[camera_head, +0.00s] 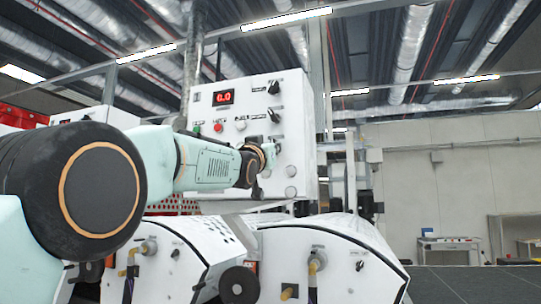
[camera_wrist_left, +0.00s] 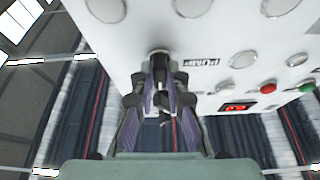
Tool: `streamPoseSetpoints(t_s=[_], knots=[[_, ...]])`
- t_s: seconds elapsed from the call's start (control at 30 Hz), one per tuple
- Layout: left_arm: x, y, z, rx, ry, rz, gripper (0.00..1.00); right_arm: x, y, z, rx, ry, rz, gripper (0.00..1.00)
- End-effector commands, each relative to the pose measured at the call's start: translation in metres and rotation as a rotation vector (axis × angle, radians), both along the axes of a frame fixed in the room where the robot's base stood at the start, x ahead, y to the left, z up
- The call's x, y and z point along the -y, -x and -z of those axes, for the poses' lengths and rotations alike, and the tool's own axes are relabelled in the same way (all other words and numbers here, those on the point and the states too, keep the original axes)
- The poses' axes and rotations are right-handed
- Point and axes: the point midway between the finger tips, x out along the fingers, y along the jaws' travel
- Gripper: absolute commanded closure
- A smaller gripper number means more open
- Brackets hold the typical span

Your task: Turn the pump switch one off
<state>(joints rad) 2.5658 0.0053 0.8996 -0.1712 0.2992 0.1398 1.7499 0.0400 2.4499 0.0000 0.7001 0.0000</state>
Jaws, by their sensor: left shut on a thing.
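The white control panel (camera_head: 240,95) stands ahead with a red display, buttons and black knobs. My left arm reaches in from the left, and its gripper (camera_head: 268,155) is at the panel's lower right part. In the left wrist view, the left gripper (camera_wrist_left: 160,100) is shut on the pump switch (camera_wrist_left: 158,52), next to a label reading PUMP (camera_wrist_left: 202,62). The fingers hide most of the switch, so its turn angle cannot be told. In the head view the gripper and arm cover the switch. My right gripper is in neither view.
A red button (camera_wrist_left: 268,87) and a lit red display (camera_head: 223,97) are on the panel. Several round fittings, such as a white one (camera_wrist_left: 243,58), sit near the gripper. White machine housings (camera_head: 325,260) stand below the panel. Open floor (camera_head: 470,285) lies at the right.

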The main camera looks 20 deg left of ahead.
Motion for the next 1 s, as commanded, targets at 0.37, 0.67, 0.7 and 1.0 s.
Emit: streamPoseSetpoints(t_s=[0.37,0.67,0.7,1.0], knots=[[0.002,0.002,-0.007,-0.002,0.271,0.0,1.0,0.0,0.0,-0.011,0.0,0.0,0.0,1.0],[0.002,0.002,-0.01,-0.006,0.448,0.0,1.0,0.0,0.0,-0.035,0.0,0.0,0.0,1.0],[0.002,0.002,-0.01,-0.007,0.467,0.0,1.0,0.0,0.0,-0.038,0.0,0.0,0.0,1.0],[0.002,0.002,-0.01,-0.005,0.562,0.0,1.0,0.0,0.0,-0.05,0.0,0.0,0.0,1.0]])
